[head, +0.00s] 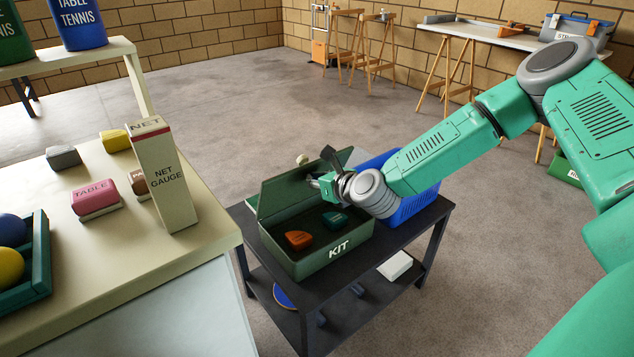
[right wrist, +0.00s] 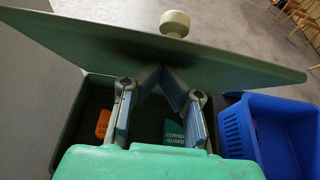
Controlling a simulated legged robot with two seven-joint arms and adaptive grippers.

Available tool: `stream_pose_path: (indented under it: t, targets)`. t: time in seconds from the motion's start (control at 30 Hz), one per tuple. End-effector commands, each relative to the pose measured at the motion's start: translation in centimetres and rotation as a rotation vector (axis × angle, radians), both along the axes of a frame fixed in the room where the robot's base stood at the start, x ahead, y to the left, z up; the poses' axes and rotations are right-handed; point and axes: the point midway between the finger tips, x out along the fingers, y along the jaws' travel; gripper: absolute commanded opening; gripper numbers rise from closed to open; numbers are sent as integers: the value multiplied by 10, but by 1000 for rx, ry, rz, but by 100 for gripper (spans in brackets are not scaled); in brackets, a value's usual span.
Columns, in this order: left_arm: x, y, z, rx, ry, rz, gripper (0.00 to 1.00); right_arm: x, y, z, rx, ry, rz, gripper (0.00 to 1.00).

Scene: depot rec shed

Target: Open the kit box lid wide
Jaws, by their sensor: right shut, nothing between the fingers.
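The dark green kit box (head: 312,262) sits on a black table. Its lid (head: 283,192) is raised and stands roughly upright along the back edge, with a cream knob (head: 303,159) on its far side. In the right wrist view the lid (right wrist: 235,64) spans the picture, with the knob (right wrist: 175,23) above it. My right gripper (head: 322,181) is shut and empty, above the box on the lid's inner side. Its fingertips (right wrist: 156,74) meet the lid's underside or are very close; contact is not certain. My left gripper is not in view.
An orange block (head: 299,240) and a teal corner guard (head: 335,219) lie in the box. A blue basket (head: 412,202) stands right beside it on the black table (head: 325,283). A cream table (head: 203,240) with a net gauge box (head: 165,180) is at left.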

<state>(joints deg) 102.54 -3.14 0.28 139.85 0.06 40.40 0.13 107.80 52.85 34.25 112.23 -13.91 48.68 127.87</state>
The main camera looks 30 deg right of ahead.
Motion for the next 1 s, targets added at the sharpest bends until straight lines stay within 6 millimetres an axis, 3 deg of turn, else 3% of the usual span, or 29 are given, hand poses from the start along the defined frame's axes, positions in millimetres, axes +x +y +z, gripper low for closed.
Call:
stream_pose_path:
  t: [0.17, 0.37, 0.73, 1.0]
  targets:
    - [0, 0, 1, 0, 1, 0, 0, 0, -2, 0, 2, 4, -1, 0]
    - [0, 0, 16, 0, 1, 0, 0, 8, -2, 8, -2, 53, -2, 0]
    - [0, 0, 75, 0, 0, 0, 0, 43, 3, 27, -19, 288, 1, 0]
    - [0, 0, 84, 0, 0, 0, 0, 67, 2, 22, -18, 360, -2, 0]
